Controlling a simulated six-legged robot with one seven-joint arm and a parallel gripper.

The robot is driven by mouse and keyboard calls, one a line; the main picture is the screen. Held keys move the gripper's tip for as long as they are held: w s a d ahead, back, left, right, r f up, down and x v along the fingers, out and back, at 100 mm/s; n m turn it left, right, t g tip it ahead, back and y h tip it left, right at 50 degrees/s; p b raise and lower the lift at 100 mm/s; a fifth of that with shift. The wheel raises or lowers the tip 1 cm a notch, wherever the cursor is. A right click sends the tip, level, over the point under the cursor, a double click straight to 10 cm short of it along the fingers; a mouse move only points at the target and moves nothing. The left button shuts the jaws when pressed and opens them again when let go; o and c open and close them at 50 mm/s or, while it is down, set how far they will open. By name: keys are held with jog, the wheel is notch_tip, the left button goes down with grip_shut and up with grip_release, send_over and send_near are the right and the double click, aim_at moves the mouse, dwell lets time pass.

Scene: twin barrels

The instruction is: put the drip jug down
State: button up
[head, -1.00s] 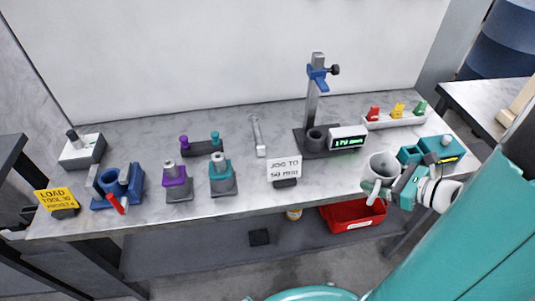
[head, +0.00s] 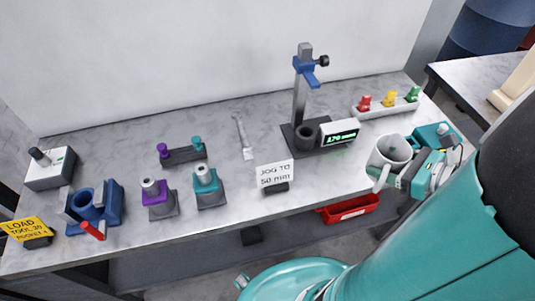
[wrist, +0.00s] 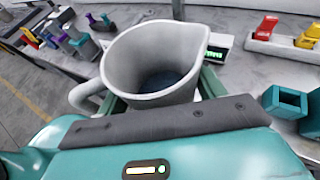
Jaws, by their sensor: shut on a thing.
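The drip jug (head: 391,151) is a light grey cup with a handle and a pouring lip, at the right end of the bench in the head view. In the wrist view the jug (wrist: 150,62) stands upright between my fingers, with its handle to the left and a dark inside. My gripper (head: 408,168) is shut on the jug. The jug's base is hidden, so I cannot tell whether it touches the bench top (head: 345,177).
A teal block with a square socket (wrist: 287,103) is close to the right of the jug. A stand with a green display (head: 340,132) is left of it. A rack with red, yellow and green pieces (head: 387,108) lies behind. The bench's front edge is near.

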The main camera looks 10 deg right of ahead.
jog(key=shift+s+r, duration=0.1)
jog(key=shift+s, duration=0.25)
jog(key=w+d+f, duration=0.2)
jog(key=w+f, duration=0.1)
jog(key=w+d+f, duration=0.3)
jog(key=w, duration=0.1)
jog(key=w+d+f, duration=0.2)
jog(key=w+f, duration=0.1)
jog(key=w, duration=0.1)
jog(key=shift+d+f, duration=0.1)
jog(key=shift+d, duration=0.2)
jog(key=shift+w+d+f, duration=0.2)
jog(key=shift+f, duration=1.75)
jog(key=shift+f, duration=0.15)
jog(key=o, duration=1.1)
jog(key=shift+c, duration=0.2)
